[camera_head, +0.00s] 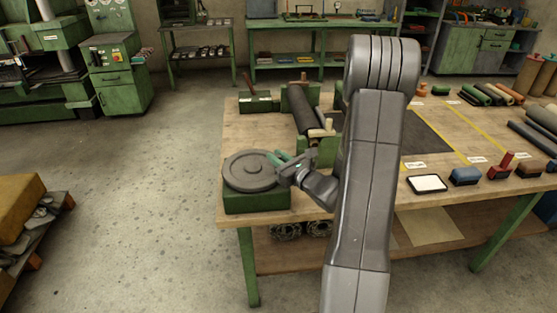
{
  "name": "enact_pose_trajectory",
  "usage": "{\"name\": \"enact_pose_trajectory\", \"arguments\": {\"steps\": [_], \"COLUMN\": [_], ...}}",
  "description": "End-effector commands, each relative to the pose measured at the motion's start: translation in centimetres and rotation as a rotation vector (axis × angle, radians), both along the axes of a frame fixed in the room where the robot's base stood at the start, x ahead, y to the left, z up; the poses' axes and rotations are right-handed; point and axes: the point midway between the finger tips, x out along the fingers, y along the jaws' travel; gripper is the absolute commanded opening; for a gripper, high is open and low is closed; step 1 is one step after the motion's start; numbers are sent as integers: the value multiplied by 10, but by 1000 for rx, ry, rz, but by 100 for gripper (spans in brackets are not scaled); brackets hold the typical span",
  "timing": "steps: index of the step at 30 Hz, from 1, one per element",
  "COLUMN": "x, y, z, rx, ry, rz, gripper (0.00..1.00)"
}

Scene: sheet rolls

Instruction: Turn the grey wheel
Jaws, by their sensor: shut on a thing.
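The grey wheel (246,172) lies flat on top of a green box-shaped base (252,203) at the left front corner of the wooden workbench (237,132). My gripper (279,162) reaches in from the right, at the wheel's right side. Its fingers are shut at a small upright handle on the wheel's rim, which they largely hide. My grey arm stands in front of the middle of the bench and covers part of it.
A dark roller (301,110) in a green frame stands behind the wheel. Right of my arm are a white-topped pad (427,183), a blue block (465,176) and several sheet rolls. Open floor lies left of the bench.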

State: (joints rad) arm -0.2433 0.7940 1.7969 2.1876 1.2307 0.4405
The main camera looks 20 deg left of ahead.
Motion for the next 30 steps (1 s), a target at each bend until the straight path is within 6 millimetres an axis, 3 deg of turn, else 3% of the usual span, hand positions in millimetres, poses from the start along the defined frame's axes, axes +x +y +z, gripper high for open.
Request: {"name": "enact_pose_trajectory", "arguments": {"steps": [6, 7, 9, 10, 20, 23, 30], "x": [-1, -1, -1, -1, -2, -6, -28], "y": [0, 0, 0, 0, -4, -14, -60], "z": [0, 0, 0, 0, 0, -1, -2], "rx": [0, 0, 0, 0, 0, -1, 0], "ry": [1, 1, 1, 1, 1, 2, 1], "rz": [2, 2, 2, 2, 1, -1, -4], "gripper": [0, 22, 36, 37, 37, 37, 37]}}
